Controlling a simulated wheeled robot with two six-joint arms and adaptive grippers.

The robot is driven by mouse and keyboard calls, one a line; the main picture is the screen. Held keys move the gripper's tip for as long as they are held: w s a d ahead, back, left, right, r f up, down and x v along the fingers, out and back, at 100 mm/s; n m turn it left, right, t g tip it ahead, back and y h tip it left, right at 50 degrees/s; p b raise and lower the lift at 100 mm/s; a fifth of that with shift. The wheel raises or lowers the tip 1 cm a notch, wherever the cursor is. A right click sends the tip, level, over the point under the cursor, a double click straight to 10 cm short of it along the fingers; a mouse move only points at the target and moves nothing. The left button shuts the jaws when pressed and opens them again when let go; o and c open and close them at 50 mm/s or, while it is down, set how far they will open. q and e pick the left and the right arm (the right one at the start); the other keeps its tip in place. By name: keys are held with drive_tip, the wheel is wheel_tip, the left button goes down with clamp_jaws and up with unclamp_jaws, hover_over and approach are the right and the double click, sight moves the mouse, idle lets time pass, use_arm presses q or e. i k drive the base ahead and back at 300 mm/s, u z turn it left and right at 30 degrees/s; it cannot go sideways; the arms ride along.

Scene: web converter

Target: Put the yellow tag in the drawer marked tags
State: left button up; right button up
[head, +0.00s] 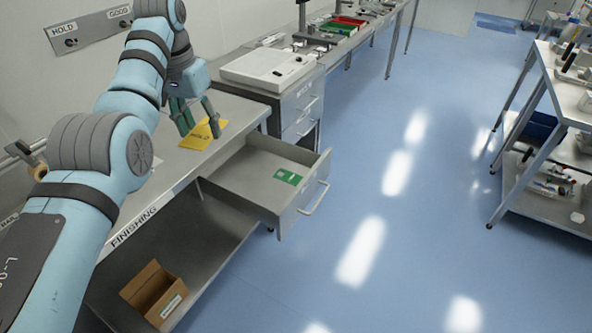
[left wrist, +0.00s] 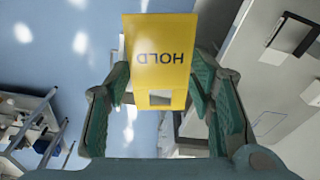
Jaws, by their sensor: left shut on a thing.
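The yellow tag (head: 200,137) is at my left gripper (head: 201,127), just above or at the steel bench top; I cannot tell whether it touches. In the left wrist view the tag (left wrist: 160,50) stands out between the green-padded fingers of my left gripper (left wrist: 160,88), with HOLD printed on it. The gripper is shut on it. A drawer (head: 238,178) under the bench is pulled open, to the right of and below the tag. A green card (head: 288,177) lies in it. No marking on the drawer is readable. My right gripper is out of view.
The bench (head: 225,103) carries a FINISHING label on its front edge. A cardboard box (head: 153,291) sits on the lower shelf. A white tray (head: 268,68) stands on the cabinet behind the drawer. A loaded trolley (head: 550,160) stands at right. The blue floor between is clear.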

sight(264, 197)
drive_tip(key=z, duration=0.55)
drive_tip(key=i, duration=1.1)
drive_tip(key=u, duration=0.05)
